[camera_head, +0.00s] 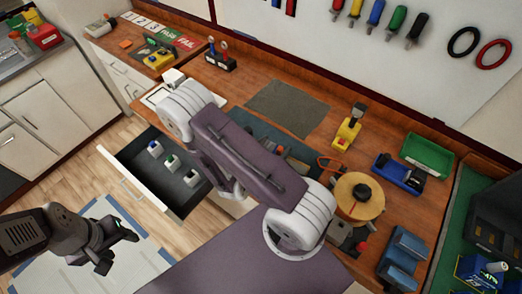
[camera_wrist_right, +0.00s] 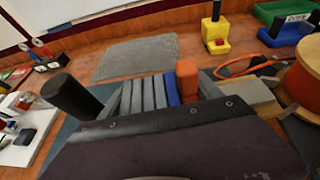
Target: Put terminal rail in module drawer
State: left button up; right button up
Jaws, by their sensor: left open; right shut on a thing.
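The terminal rail (camera_wrist_right: 150,95) shows in the right wrist view as a row of grey slats with a blue and an orange block at its right end. My right gripper (camera_wrist_right: 160,135) is shut on it; the dark gripper body hides the lower part of the rail, and the fingertips are not clear. In the head view my right arm hides most of this gripper. The module drawer (camera_head: 126,157) is pulled open at left, with three small modules on its dark floor. My left gripper (camera_head: 115,247) is open and empty, low at the left, in front of the drawer.
A teal mat (camera_head: 255,128) and a grey mat (camera_head: 288,107) lie on the wooden bench. A yellow tool (camera_head: 346,134), an orange cable (camera_head: 328,166), a spool (camera_head: 346,197) and a green bin (camera_head: 428,154) stand to the right.

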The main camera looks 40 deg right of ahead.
aim_at(272, 145)
jog(key=f+b, duration=0.1)
jog(key=b, duration=0.1)
jog(key=d+f+m+g+b, duration=0.1)
jog(key=b, duration=0.2)
jog(key=shift+w+d+f+b, duration=0.2)
jog(key=shift+w+b, duration=0.15)
jog(key=shift+w, duration=0.05)
jog(key=w+a+f+b, duration=0.1)
jog(key=w, duration=0.2)
jog(key=w+f+b, duration=0.1)
jog(key=w+b, duration=0.1)
jog(key=w+a+f+b, duration=0.1)
jog(key=w+f+b, duration=0.1)
jog(key=w, duration=0.1)
jog(key=shift+w+a, duration=0.35)
notch_tip(272, 145, down, 4)
jog(key=shift+s+r, duration=0.1)
jog(key=shift+r, duration=0.15)
jog(key=shift+f, duration=0.3)
